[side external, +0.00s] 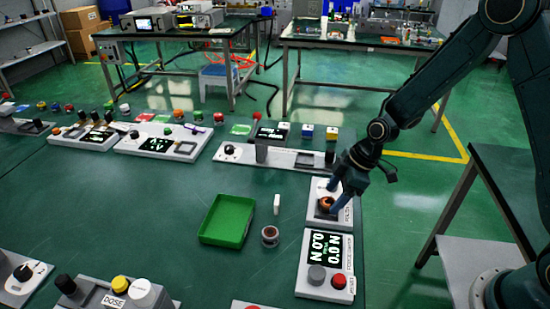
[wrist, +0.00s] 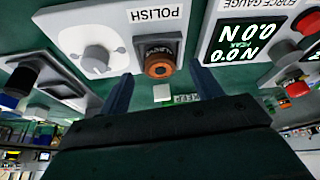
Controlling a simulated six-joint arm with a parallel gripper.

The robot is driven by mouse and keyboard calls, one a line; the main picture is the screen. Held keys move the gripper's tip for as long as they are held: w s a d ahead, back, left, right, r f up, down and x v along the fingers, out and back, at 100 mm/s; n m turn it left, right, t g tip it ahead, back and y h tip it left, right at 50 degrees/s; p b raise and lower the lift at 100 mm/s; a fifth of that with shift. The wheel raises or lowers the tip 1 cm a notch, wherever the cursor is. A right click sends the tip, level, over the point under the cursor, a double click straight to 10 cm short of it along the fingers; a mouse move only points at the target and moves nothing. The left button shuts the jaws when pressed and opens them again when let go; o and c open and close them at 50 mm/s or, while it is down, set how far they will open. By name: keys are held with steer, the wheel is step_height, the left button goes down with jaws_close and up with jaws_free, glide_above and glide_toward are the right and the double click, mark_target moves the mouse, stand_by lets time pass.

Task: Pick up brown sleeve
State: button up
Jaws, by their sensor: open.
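A brown-orange ring-shaped sleeve (side external: 325,203) sits in the dark square seat of the polish unit (side external: 318,217). My gripper (side external: 334,197) is at the polish unit, pointing down close to the sleeve. In the wrist view my open gripper (wrist: 161,76) has one blue finger on each side of the sleeve, with gaps between. I cannot tell how far the fingertips are above the seat.
A force gauge (side external: 323,260) stands in front of the polish unit. A green tray (side external: 226,220), a small white block (side external: 277,204) and a grey ring with a reddish centre (side external: 270,237) are to the left. A long grey panel (side external: 275,159) lies behind.

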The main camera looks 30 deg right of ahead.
mark_target(331, 202)
steer(key=shift+x, duration=0.95)
steer(key=c, duration=1.1)
steer(key=shift+r, duration=0.1)
step_height(331, 202, up, 20)
steer(key=shift+f, duration=0.1)
stand_by(0.3)
